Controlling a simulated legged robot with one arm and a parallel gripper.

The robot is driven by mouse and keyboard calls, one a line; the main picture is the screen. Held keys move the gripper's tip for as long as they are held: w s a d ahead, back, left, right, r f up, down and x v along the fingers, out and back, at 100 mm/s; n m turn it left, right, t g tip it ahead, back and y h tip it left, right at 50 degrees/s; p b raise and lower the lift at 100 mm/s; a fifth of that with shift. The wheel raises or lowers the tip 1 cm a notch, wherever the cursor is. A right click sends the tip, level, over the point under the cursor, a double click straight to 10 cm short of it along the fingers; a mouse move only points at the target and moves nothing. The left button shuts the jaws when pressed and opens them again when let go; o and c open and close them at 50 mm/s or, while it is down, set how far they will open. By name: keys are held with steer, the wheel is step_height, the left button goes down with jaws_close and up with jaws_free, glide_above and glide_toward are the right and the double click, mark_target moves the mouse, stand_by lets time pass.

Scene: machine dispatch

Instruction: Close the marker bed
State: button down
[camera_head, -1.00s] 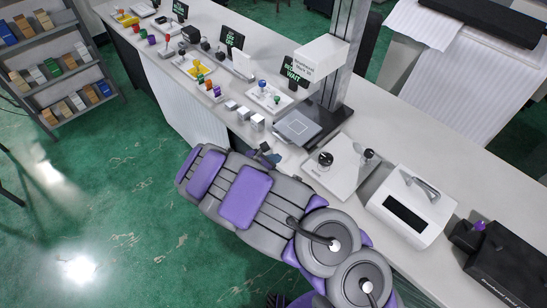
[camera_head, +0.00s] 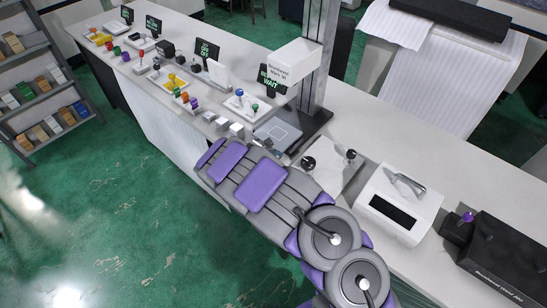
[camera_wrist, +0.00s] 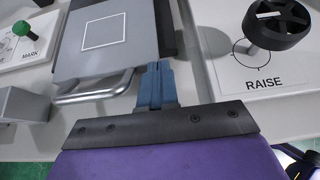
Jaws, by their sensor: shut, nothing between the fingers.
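The marker bed (camera_wrist: 108,42) is a flat grey plate with a white square outline, in the upper left of the wrist view. A metal bar handle (camera_wrist: 95,90) runs along its near edge. In the head view the bed (camera_head: 278,133) sits on the counter at the foot of a dark post. My gripper (camera_wrist: 155,72) has its blue fingers shut and empty. The fingertips are beside the right end of the handle, near the bed's front edge. I cannot tell whether they touch it. In the head view my arm partly hides the counter in front of the bed.
A black handwheel (camera_wrist: 280,22) on a plate marked RAISE stands right of the bed. A green knob (camera_wrist: 21,28) on a MARK plate and a grey block (camera_wrist: 22,102) are to the left. A white machine (camera_head: 398,203) stands farther right on the counter.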

mark_target(283, 150)
steer(key=shift+w, duration=0.15)
steer(key=shift+w+d+f, duration=0.1)
steer(key=shift+w+d, duration=0.2)
steer(key=shift+w, duration=0.2)
steer(key=shift+w+d, duration=0.3)
steer(key=shift+w, duration=0.2)
steer(key=shift+w+d, duration=0.15)
steer(key=shift+d, duration=0.1)
